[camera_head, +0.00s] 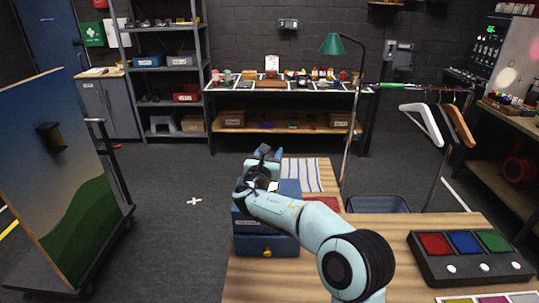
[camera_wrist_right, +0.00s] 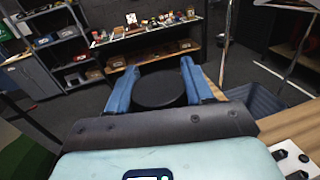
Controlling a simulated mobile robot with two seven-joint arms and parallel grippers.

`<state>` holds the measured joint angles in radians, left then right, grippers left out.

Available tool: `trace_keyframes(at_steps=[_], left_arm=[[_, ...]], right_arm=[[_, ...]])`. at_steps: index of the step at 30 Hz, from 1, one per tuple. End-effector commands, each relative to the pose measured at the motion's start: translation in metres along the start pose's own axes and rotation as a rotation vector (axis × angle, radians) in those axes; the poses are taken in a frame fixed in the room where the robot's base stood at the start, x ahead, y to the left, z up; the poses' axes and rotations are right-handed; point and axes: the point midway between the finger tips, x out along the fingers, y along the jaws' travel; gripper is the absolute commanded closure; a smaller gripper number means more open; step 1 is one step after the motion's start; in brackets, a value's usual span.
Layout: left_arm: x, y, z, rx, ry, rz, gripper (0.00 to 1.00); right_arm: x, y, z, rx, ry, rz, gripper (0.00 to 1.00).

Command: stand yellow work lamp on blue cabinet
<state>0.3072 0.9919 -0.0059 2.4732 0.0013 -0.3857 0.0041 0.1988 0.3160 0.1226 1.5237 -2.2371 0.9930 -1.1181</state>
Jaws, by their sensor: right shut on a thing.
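My right gripper (camera_head: 262,160) is above and behind the blue cabinet (camera_head: 266,244) in the head view. In the right wrist view its blue fingers (camera_wrist_right: 158,75) are shut on a dark round thing (camera_wrist_right: 160,90). No yellow shows on it, so I cannot tell whether it is the work lamp. The blue cabinet stands on the wooden table's left side, with a yellow knob on its front. My right arm covers part of its top. My left gripper is not in view.
The wooden table (camera_head: 380,226) holds a dark box with coloured buttons (camera_head: 470,250) at the right. A green-shaded floor lamp (camera_head: 335,44) stands behind the table. A painted board (camera_head: 60,170) stands at left.

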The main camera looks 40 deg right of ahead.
Motion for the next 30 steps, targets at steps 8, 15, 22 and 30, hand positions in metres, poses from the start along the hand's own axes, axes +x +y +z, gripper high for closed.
trace_keyframes(at_steps=[8, 15, 22, 30], left_arm=[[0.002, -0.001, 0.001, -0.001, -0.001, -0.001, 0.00], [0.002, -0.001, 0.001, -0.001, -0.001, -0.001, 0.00], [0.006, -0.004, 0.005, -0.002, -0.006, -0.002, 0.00], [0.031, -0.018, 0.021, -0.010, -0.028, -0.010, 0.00]], right_arm=[[0.000, 0.000, -0.002, 0.000, 0.000, 0.000, 0.26], [0.000, 0.000, -0.002, 0.000, 0.000, 0.000, 0.23], [-0.012, 0.001, 0.000, 0.001, -0.001, 0.003, 0.23], [-0.070, 0.000, -0.003, 0.000, 0.000, 0.004, 0.23]])
